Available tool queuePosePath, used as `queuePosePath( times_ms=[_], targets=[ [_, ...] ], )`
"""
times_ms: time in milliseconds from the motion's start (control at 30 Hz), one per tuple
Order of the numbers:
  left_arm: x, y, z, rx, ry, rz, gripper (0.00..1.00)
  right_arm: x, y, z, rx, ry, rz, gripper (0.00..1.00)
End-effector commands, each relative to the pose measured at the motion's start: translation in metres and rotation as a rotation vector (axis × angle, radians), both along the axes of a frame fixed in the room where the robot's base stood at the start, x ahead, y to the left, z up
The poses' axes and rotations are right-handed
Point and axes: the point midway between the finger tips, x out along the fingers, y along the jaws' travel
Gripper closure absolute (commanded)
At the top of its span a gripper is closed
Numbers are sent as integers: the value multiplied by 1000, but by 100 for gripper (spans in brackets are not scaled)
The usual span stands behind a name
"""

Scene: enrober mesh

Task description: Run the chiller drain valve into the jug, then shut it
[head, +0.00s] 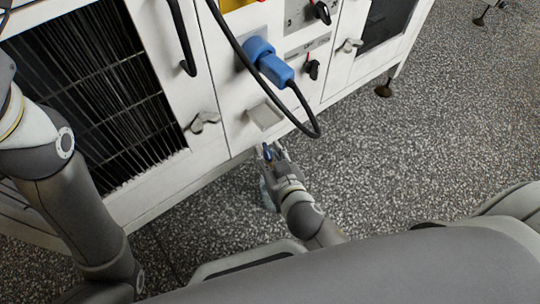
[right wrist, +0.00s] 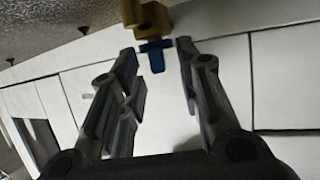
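My right gripper (head: 268,153) is at the lower edge of the white machine, with its fingers pointing at it. In the right wrist view, its two fingers (right wrist: 158,58) are spread apart. The brass drain valve (right wrist: 152,18) is just beyond the fingertips, and its blue handle (right wrist: 152,46) sits in the gap between them, with space on both sides. A clear, pale bluish thing (head: 265,194), seemingly the jug, stands on the floor beside my right gripper and is partly hidden by it. My left arm is at the left; its gripper is out of view.
The white machine (head: 235,128) has a dark grille (head: 90,85), grey latches and rotary switches. A blue plug (head: 268,62) with a hanging black cable (head: 316,122) is above my right gripper. The speckled floor (head: 430,130) to the right is clear.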

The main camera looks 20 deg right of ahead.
Motion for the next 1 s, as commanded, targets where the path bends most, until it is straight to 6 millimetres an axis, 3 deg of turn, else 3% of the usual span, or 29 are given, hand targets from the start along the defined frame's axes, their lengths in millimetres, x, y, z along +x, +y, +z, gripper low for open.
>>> queuePosePath(
  times_ms=[300,500,1000],
  targets=[
    [0,0,0,0,0,0,68,1,0,58,3,-6,0,68],
    [0,0,0,0,-1,0,68,1,0,86,1,-3,1,68],
    [0,0,0,0,-1,0,68,1,0,94,0,0,2,68]
  ],
)
